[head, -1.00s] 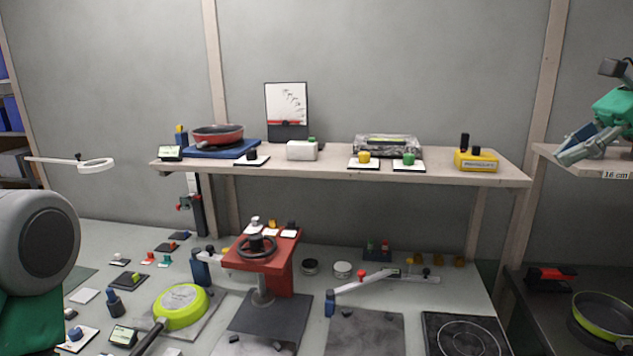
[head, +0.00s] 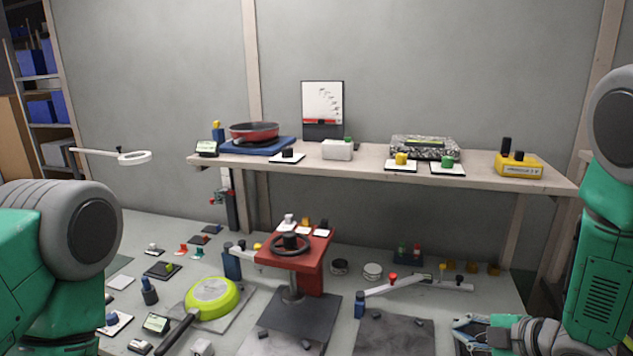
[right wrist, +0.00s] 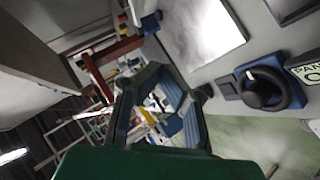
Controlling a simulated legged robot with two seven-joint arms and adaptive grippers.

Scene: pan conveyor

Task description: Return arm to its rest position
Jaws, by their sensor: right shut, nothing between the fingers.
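My right arm (head: 605,255) comes in at the right edge of the head view, its forearm bent low across the front right corner of the bench. My right gripper (head: 466,328) is at its end, low over the bench, shut and empty. Its blue-grey fingers also show in the right wrist view (right wrist: 150,85), with nothing held between them. My left arm (head: 60,255) shows at the left edge; its gripper is outside the view.
A wooden shelf (head: 375,173) spans the back with a red pan (head: 254,132) and a yellow box (head: 518,165). On the bench (head: 185,228) stand a red fixture with a handwheel (head: 291,243), a green pan (head: 211,298) and a jointed grey arm (head: 400,285).

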